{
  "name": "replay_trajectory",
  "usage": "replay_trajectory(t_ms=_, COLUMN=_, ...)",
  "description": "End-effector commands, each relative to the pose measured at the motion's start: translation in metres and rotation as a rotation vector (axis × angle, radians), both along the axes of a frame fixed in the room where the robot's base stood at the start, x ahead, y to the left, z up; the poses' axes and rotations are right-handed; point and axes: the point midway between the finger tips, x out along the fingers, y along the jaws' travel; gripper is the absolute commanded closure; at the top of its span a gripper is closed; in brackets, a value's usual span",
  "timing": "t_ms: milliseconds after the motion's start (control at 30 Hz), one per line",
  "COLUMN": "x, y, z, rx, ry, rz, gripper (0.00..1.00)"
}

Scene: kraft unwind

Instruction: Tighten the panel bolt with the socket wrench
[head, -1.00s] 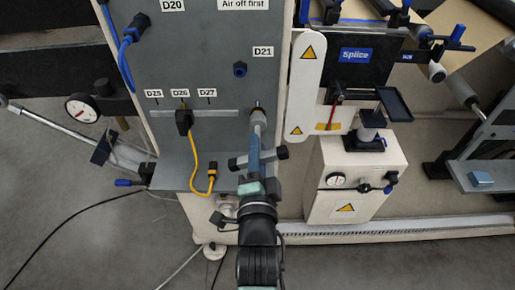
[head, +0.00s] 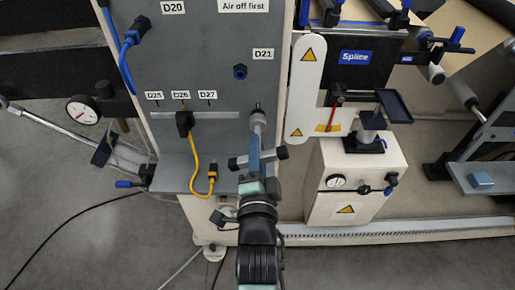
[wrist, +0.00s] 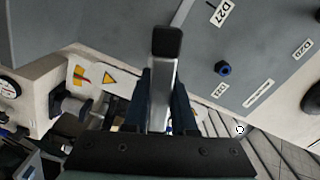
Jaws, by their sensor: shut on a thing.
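The grey panel (head: 215,75) carries a blue fitting (head: 240,71) under label D21. A yellow cable (head: 195,155) hangs left of the wrench. Right are a white guard plate (head: 306,85) and a cream box (head: 355,185) with a gauge. A grey ledge lies below.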

Motion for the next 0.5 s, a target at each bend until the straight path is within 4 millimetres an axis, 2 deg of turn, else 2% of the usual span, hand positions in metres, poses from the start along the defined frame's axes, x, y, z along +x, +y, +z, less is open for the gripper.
replay_trajectory(t_ms=200, x=0.0014, y=-0.0007, z=0.0035, rx=0.176, ry=-0.004, rz=0.0, gripper=1.0)
replay_trajectory(t_ms=500, x=0.0014, y=-0.0006, z=0.0029, rx=0.205, ry=-0.004, rz=0.0, gripper=1.0)
